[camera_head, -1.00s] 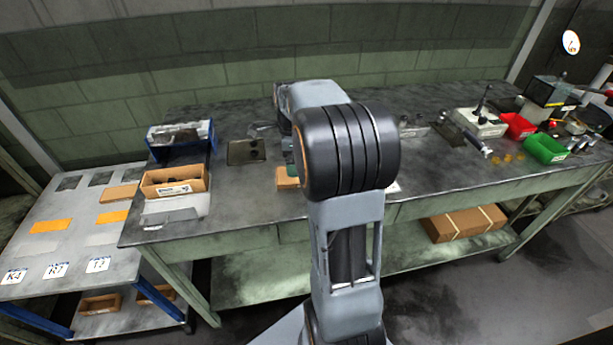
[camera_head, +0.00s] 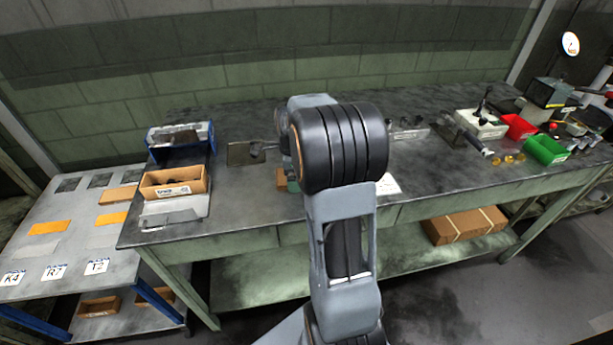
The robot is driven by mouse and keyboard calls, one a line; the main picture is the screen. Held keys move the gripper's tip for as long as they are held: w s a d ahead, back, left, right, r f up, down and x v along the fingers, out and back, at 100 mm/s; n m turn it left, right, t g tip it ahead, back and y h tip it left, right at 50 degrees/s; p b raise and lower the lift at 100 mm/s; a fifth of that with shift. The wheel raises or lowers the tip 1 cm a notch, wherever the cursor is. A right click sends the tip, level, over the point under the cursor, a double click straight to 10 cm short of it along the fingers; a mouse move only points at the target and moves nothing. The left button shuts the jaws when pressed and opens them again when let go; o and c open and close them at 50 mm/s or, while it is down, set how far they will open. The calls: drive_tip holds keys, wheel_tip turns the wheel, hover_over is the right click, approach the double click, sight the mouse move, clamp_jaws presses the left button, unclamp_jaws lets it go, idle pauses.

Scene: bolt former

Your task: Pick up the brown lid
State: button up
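A flat, dark, brownish plate (camera_head: 238,154) lies on the workbench left of my arm; it may be the brown lid, but I cannot be sure.
An open cardboard box (camera_head: 175,182) and a blue-sided bin (camera_head: 181,141) stand at the bench's left end. Red (camera_head: 519,126) and green (camera_head: 546,150) bins and tools crowd the right end. A lower table with orange cards (camera_head: 48,228) stands at left.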

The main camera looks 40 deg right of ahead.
drive_tip(key=c, duration=0.6)
drive_tip(key=shift+r, duration=0.15)
